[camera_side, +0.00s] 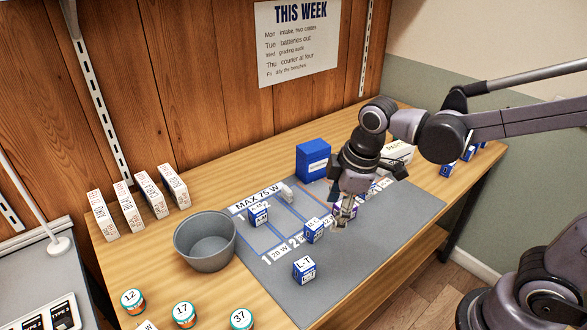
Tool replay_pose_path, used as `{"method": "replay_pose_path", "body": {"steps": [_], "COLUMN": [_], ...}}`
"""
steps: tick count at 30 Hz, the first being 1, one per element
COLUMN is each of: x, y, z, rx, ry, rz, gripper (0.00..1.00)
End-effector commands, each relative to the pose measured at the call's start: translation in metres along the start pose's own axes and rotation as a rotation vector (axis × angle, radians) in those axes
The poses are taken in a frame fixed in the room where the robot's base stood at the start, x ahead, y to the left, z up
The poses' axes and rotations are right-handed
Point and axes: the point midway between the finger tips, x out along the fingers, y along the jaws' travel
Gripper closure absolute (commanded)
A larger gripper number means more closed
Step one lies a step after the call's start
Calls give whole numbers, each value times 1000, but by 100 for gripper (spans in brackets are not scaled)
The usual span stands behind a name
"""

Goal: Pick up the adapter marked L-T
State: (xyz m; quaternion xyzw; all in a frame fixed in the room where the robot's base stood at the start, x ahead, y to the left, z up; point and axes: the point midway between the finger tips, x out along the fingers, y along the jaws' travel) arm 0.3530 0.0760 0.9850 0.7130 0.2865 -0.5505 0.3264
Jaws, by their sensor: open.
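The adapter marked L-T (304,270) is a small blue and white block. It stands on the grey mat (365,255) near the mat's front edge, apart from the other blocks. My gripper (345,213) is open and points down over the mat, to the right of and behind the L-T adapter. A small block with purple edges (343,210) shows at my fingertips and is partly hidden by them. I cannot tell whether the fingers touch it.
Blue and white blocks stand on the mat at the middle (314,231) and left (258,214). A grey bowl (206,241) stands left of the mat. A blue box (313,160) stands behind. White boxes line the wall. The mat's front right is clear.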

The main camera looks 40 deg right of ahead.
Motion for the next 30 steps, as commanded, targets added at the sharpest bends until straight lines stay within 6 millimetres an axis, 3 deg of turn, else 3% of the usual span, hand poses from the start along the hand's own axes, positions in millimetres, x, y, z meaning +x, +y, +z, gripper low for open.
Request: {"method": "replay_pose_path", "body": {"steps": [6,12,17,30], "x": [32,51,60,106], "y": [-14,-25,-28,-36], "z": [-33,-46,-47,-39], "rx": [-342,-524,-563,-561], "ry": [-89,-129,-136,-135], "rz": [-116,-185,-201,-199], "gripper": [40,40,40,40]}}
